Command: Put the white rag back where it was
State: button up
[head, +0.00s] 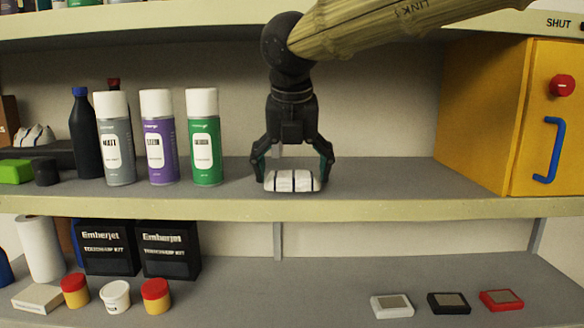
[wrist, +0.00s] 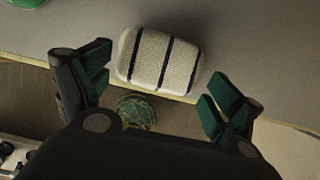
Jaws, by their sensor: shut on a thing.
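The white rag (head: 292,181), a folded white cloth with dark blue stripes, is at the front part of the middle shelf. In the wrist view the rag (wrist: 158,61) lies over the grey shelf surface near its pale front edge. My gripper (head: 292,172) points straight down over it, with a finger at each of its left and right ends. In the wrist view my gripper (wrist: 162,76) has its green-padded fingers on either side of the rag. The rag is low, at the shelf surface; I cannot tell whether it touches.
Green (head: 204,137), purple (head: 159,137) and grey (head: 115,138) spray cans stand left of my gripper. Another whitish striped bundle (head: 35,136) is at the far left. A yellow cabinet (head: 483,117) stands at the right. The shelf between my gripper and the cabinet is clear.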

aim_at(292, 172)
jog(key=w, duration=0.1)
jog(key=w+p, duration=0.2)
jog(key=shift+w+f, duration=0.15)
jog(key=shift+f, duration=0.6)
jog(key=o, duration=0.6)
jog(key=b+v, duration=0.3)
jog(key=v, duration=0.9)
